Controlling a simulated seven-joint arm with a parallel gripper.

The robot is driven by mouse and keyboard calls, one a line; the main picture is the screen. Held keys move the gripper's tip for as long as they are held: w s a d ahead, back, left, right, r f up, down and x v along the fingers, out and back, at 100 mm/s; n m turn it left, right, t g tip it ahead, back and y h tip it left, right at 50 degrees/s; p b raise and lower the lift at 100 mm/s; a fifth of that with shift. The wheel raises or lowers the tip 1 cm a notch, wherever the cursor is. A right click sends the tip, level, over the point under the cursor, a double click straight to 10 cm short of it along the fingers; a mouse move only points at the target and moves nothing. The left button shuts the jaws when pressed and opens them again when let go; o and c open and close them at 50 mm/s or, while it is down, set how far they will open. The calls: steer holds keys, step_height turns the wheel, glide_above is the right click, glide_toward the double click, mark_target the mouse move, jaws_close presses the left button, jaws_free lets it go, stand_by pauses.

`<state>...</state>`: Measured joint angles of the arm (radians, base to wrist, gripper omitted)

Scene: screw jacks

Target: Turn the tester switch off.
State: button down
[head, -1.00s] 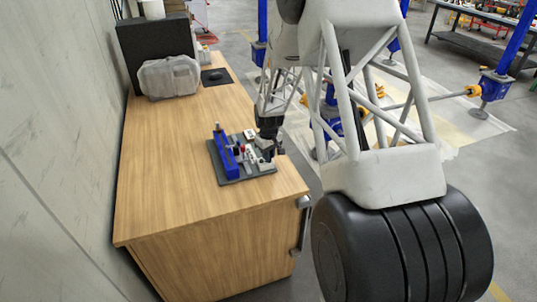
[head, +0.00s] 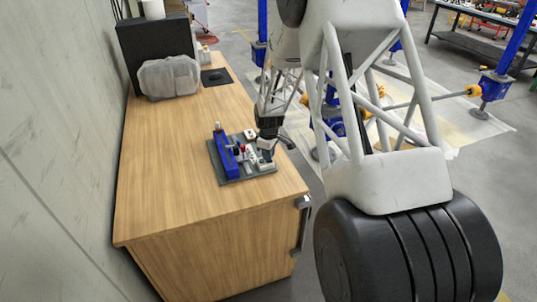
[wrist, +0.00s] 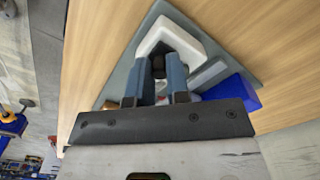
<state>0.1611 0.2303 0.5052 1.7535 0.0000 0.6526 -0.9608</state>
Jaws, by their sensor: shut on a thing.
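The tester (head: 233,181) is a dark grey board with a blue block, white parts and a small red part, on the wooden bench's near right side. My gripper (head: 265,154) is over the board's right part. In the wrist view, my gripper's two blue-grey fingers (wrist: 160,68) reach into a white angled housing (wrist: 168,32) on the board. They are close together on a small dark part, apparently the tester switch (wrist: 158,63). The fingers hide most of it, so its position cannot be read. The blue block (wrist: 233,92) lies to the right.
The wooden bench (head: 175,180) is clear around the board. A grey case (head: 168,77), a black box (head: 152,48) and a black mat (head: 216,77) are at its far end. A wall (head: 55,150) runs along the left. Blue jack posts (head: 492,84) stand beyond my arm.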

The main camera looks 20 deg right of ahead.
steer(key=c, duration=1.1)
jaws_free()
steer(key=shift+r, duration=0.15)
steer(key=shift+r, duration=3.8)
